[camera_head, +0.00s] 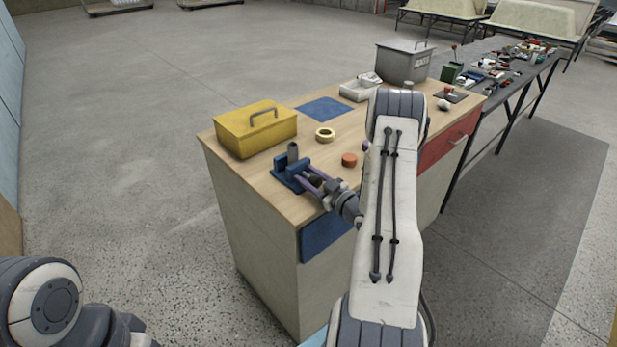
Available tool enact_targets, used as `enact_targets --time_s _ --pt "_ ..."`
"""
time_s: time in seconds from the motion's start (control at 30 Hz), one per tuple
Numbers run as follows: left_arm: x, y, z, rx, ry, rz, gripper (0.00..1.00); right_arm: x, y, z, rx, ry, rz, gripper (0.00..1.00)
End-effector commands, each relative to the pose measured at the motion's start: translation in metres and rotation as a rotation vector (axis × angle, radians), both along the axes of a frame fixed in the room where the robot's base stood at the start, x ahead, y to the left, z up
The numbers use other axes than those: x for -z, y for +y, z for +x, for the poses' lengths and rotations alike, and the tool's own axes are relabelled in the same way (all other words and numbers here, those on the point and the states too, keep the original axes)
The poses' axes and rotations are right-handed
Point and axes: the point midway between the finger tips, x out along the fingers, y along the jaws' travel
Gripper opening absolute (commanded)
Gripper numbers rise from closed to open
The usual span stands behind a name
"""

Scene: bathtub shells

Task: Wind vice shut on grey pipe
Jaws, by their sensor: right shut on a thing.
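A blue vice (289,179) stands on the near left part of the wooden bench top. A short grey pipe (293,150) stands upright at the vice, between or beside its jaws; how tightly it is held cannot be told. My right gripper (312,180) reaches in from the right, low at the vice's front side. Its purple fingers are shut on the vice's handle, which is mostly hidden by the fingers. My left gripper is out of view; only a part of my left arm shows at the bottom left.
A dark table (490,75) behind holds several small tools. Floor at left is clear.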

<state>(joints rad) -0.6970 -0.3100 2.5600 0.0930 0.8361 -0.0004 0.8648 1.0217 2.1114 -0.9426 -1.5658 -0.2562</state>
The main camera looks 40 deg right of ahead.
Motion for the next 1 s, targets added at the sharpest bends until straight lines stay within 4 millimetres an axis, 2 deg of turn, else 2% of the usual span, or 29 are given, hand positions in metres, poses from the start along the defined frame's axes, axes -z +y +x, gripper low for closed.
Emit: enact_targets --time_s 0.2,0.23,0.27,0.57,0.67,0.77,1.0 --pt "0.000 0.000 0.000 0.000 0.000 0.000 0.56 0.000 0.001 0.000 -0.002 0.001 0.003 0.00" --pt "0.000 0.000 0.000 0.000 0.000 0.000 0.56 0.000 0.001 0.000 -0.002 0.001 0.003 0.50" --pt "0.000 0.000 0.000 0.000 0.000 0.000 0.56 0.000 0.001 0.000 -0.002 0.001 0.003 0.58" --pt "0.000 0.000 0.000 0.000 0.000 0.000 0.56 0.000 0.000 -0.001 -0.001 0.000 0.002 0.58" --pt "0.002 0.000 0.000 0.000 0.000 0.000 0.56 0.001 -0.001 -0.007 0.002 0.001 0.002 0.58" --pt "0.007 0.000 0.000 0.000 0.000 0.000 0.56 0.002 -0.003 -0.021 0.004 0.001 0.004 0.58" --pt "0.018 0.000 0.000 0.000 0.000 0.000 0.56 0.002 -0.007 -0.069 0.006 0.001 0.003 0.58"
